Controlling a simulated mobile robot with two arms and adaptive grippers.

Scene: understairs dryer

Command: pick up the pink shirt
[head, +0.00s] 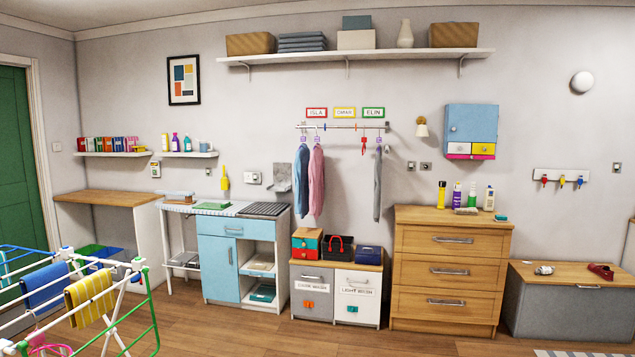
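The pink shirt (316,180) hangs on a hanger from the wall rail (345,126), under the red name sign at the left. A blue-grey shirt (302,182) hangs close beside it on its left. A grey garment (377,184) hangs farther right on the same rail. The pink shirt hangs straight down, its lower end above the boxes on the low cabinet. Neither of my grippers shows in the head view.
A low cabinet (313,275) with boxes stands below the rail. A blue-fronted unit (219,267) is to its left and a wooden drawer chest (451,240) to its right. A drying rack (75,295) fills the front left. The floor in front of the cabinets is clear.

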